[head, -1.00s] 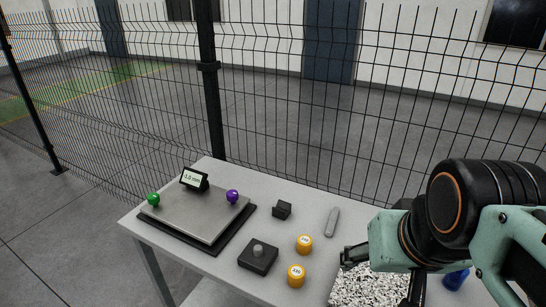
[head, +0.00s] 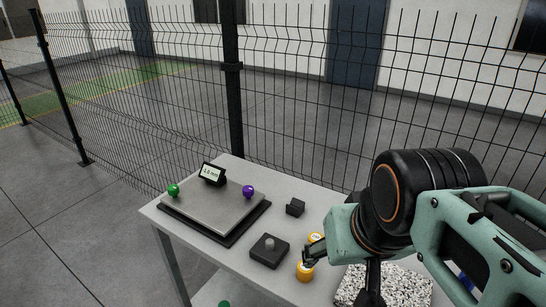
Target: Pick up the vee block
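The vee block appears to be the small dark block (head: 295,207) on the table, right of the flat plate; its notch is too small to make out. My gripper (head: 342,270) is in front of it and to its right, over the near part of the table. Its two fingers are spread wide apart, with nothing seen between them. The left finger overlaps the two yellow weights in the picture. Whether it touches them I cannot tell.
A grey plate (head: 212,206) with green (head: 173,190) and purple (head: 248,191) balls and a small display (head: 212,174) lies left. A dark block with a knob (head: 269,251), yellow weights (head: 305,272) and a speckled slab (head: 405,284) are nearby. A mesh fence stands behind.

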